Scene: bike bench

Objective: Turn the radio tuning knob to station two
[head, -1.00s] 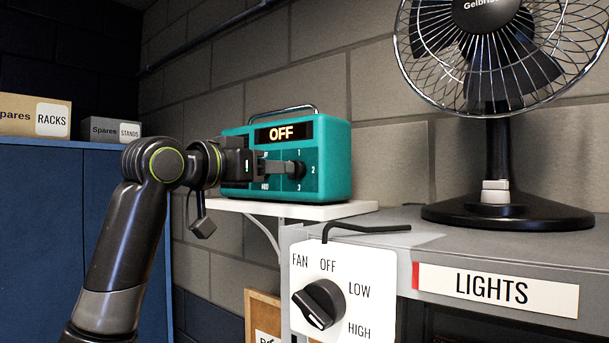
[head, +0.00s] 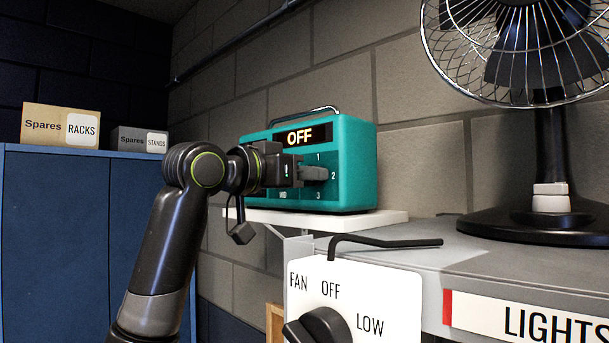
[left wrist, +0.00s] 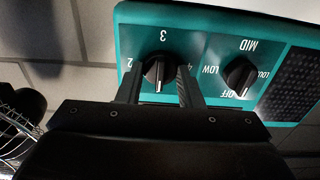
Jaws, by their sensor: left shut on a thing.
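The teal radio (head: 357,160) stands on a white shelf and its display reads OFF. My left gripper (head: 313,174) is at its tuning knob and hides it in the head view; station marks 1, 2 and 3 show around it. In the left wrist view, which is upside down, the black tuning knob (left wrist: 158,68) sits between the two fingers of my left gripper (left wrist: 160,82), shut on it. Its white pointer points down in that picture, away from the 3 and not at the 2 on the left. My right gripper is not in view.
The radio's other knob (left wrist: 239,76) is close beside my fingers. The fan switch plate (head: 388,303), a bent black rod (head: 385,242) and a caged fan (head: 551,130) are to the right. Boxes (head: 60,124) sit on the blue cabinet (head: 60,230) at left.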

